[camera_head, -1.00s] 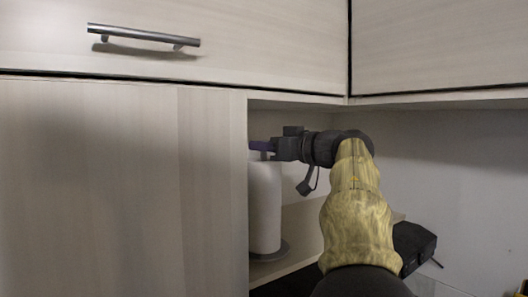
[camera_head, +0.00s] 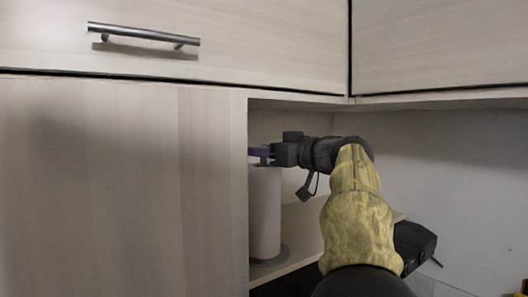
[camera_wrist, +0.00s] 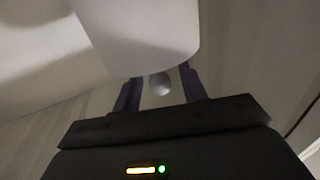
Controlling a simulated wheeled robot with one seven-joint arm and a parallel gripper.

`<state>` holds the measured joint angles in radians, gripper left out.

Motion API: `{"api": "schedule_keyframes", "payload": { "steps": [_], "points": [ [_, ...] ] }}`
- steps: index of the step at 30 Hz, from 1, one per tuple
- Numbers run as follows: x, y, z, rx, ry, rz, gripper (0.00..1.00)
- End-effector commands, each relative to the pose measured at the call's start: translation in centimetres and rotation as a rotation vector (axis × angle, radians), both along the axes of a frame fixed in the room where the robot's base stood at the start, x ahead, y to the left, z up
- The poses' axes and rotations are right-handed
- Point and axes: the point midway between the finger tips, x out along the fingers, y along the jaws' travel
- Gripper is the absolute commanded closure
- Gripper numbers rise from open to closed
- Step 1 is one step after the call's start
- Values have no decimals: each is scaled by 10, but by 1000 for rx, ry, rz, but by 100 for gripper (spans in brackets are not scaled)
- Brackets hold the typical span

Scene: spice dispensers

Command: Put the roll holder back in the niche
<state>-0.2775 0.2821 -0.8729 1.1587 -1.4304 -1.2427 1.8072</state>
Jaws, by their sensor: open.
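The roll holder (camera_head: 265,212), a white paper roll on a round grey base, stands upright on the shelf of the niche (camera_head: 298,222). Its left side is partly cut off by the cabinet panel. My gripper (camera_head: 260,152) reaches into the niche from the right at the top of the roll. In the wrist view my gripper (camera_wrist: 162,88) is open, with its two purple fingers on either side of the grey round knob of the roll holder (camera_wrist: 160,85). The white roll fills the upper middle of that view. I cannot tell whether a finger touches the knob.
A tall cabinet panel (camera_head: 120,190) stands left of the niche. Upper cabinets (camera_head: 210,45) hang above, one with a bar handle (camera_head: 143,35). A black device (camera_head: 414,248) lies on the right, behind my arm.

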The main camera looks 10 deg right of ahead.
Motion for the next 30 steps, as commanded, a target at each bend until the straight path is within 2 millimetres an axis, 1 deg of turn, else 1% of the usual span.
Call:
{"api": "schedule_keyframes", "payload": {
  "steps": [1,5,8,15,21,24,30],
  "points": [
    [0,0,3,-1,-1,0,58],
    [-10,-9,0,1,-2,-1,58],
    [-22,-20,-2,1,-2,-3,58],
    [-59,-51,-2,-1,-3,-4,58],
    [-83,-72,0,1,-1,-3,58],
    [-90,-77,1,0,0,-1,58],
    [-92,-78,2,1,1,0,58]
  ]
}}
